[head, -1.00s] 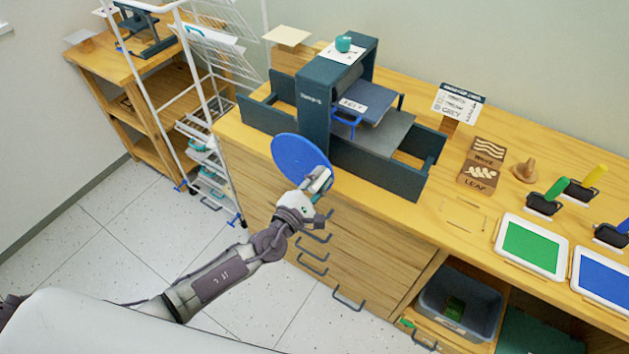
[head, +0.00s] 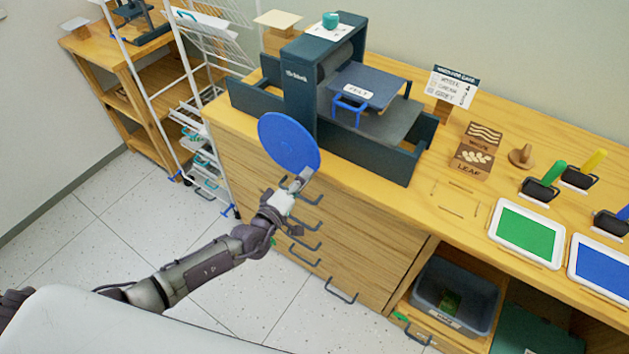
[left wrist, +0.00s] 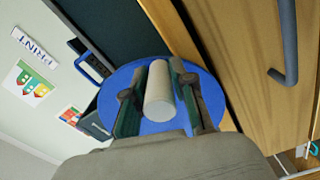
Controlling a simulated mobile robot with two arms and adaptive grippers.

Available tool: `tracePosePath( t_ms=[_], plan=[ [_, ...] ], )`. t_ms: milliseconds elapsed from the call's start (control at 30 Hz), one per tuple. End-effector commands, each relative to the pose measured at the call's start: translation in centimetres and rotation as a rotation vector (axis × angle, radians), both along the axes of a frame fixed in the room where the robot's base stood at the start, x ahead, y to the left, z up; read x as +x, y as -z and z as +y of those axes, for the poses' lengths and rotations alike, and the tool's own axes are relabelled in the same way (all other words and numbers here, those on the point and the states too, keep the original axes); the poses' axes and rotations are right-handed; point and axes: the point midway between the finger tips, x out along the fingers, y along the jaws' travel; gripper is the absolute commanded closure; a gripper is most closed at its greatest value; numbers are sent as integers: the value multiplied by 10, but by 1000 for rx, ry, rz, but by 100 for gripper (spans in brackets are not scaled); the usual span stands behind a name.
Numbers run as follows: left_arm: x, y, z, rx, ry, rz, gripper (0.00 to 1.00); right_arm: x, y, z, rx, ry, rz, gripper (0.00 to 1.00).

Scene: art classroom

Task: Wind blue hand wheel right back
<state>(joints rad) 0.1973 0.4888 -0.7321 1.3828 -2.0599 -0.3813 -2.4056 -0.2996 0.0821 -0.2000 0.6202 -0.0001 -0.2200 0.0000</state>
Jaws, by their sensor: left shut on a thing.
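The blue hand wheel (head: 286,142) is on the near side of the dark press (head: 298,88). My left gripper (head: 302,181) is at the wheel's lower right edge. In the left wrist view, a pale cylindrical handle (left wrist: 159,88) lies between the fingers of my left gripper (left wrist: 158,100), with the blue wheel (left wrist: 214,97) behind it. The gripper is shut on this handle. The press bed carries a dark plate labelled FELT (head: 372,86) with a blue loop handle (head: 348,107), to the right of the roller (head: 334,61). My right gripper is not in view.
The press stands on a wooden counter (head: 385,210) with drawer handles below the wheel. A white wire rack (head: 150,100) stands to the left. A sign card (head: 454,86), brown blocks (head: 473,160) and a green ink tray (head: 527,235) are on the right.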

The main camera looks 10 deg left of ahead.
Motion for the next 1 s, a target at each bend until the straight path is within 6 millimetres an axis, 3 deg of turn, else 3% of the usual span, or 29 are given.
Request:
tracePosePath(
  t_ms=[233,400,1000],
  plan=[
    [5,21,18,-5,-2,6,100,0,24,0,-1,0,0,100],
    [8,28,27,126,-3,-40,100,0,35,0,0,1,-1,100],
    [15,34,45,122,-2,-40,100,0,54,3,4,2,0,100]
  ],
)
